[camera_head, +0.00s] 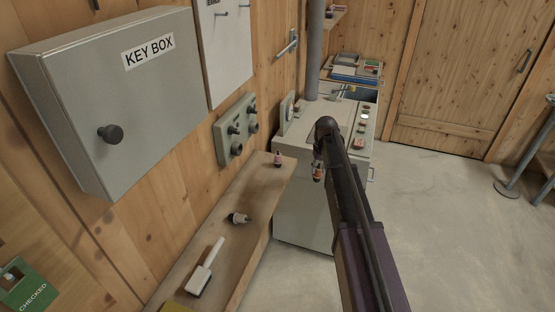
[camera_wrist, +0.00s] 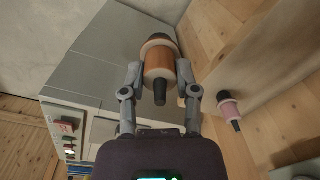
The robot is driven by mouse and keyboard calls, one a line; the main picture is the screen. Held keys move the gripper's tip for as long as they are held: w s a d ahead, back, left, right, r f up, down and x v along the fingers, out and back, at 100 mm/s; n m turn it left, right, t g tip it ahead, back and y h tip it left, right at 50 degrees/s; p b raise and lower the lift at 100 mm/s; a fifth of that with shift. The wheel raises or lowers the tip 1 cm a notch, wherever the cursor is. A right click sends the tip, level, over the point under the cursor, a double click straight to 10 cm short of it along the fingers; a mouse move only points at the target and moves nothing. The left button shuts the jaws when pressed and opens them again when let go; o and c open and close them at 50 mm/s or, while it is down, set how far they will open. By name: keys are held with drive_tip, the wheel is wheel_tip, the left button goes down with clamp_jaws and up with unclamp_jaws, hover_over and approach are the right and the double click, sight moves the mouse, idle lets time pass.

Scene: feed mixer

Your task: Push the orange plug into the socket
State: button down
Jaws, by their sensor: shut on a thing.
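The orange plug (camera_wrist: 158,66) is between the two fingers of my gripper (camera_wrist: 159,78) in the wrist view, with a dark tip and a pale collar. In the head view the orange plug (camera_head: 318,174) shows small below the end of my arm, beside the grey cabinet, with my gripper (camera_head: 318,160) mostly hidden by the arm. A grey socket panel (camera_head: 235,128) with several dark round fittings is on the wooden wall to the left, apart from the plug. I cannot tell which fitting is the plug's socket.
The pink plug also shows in the wrist view (camera_wrist: 229,108). A key box (camera_head: 120,95) juts from the wall. The grey cabinet (camera_head: 305,205) stands beyond the shelf.

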drive_tip(key=s+a+r+m+t+y+b, duration=0.1)
drive_tip(key=s+a+y+b, duration=0.15)
drive_tip(key=a+y, duration=0.35)
drive_tip(key=s+a+r+t+y+b, duration=0.1)
drive_tip(key=a+r+y+b, duration=0.1)
drive_tip(key=a+y+b, duration=0.45)
drive_tip(key=s+a+r+m+t+y, duration=0.1)
drive_tip(key=a+r+t+y, duration=0.2)
drive_tip(key=r, duration=0.3)
drive_tip(key=shift+s+a+m+t+y, duration=0.3)
drive_tip(key=shift+s+m+t+y, duration=0.15)
drive_tip(key=shift+t, duration=0.15)
drive_tip(key=shift+d+m, duration=0.1)
drive_tip(key=shift+m, duration=0.15)
drive_tip(key=shift+w, duration=0.1)
drive_tip(key=shift+x, duration=2.95)
drive_tip(key=shift+x, duration=1.05)
idle(1.2)
